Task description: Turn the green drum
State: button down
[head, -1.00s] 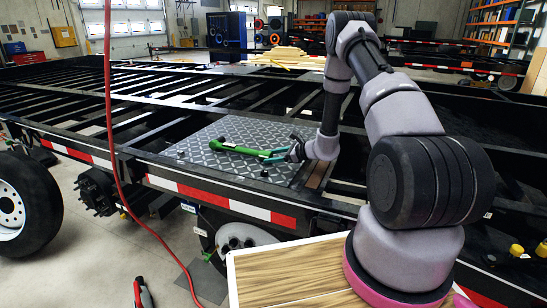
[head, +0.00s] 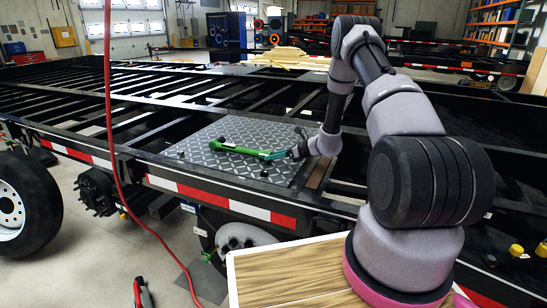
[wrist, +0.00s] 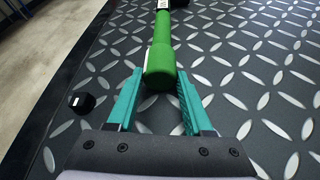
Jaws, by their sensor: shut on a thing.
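No green drum shows in these frames. A long green tool with a dark far end (head: 238,149) lies on a grey diamond-tread plate (head: 205,168) on the trailer frame. In the wrist view, its rounded green handle (wrist: 161,66) points toward me. My gripper (head: 270,155) is at the tool's right end in the head view. Its teal fingers (wrist: 160,75) are shut on the handle end, one on each side. The tool's far end is cut off at the top of the wrist view.
Small black knobs, one at the left in the wrist view (wrist: 81,103), stand on the plate. Black trailer beams with open gaps surround it. A red hose (head: 109,110) hangs at the left. A wooden-topped surface (head: 290,270) is in front.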

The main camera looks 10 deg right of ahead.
jog(key=c, duration=0.6)
grip_release()
jog(key=v, duration=1.1)
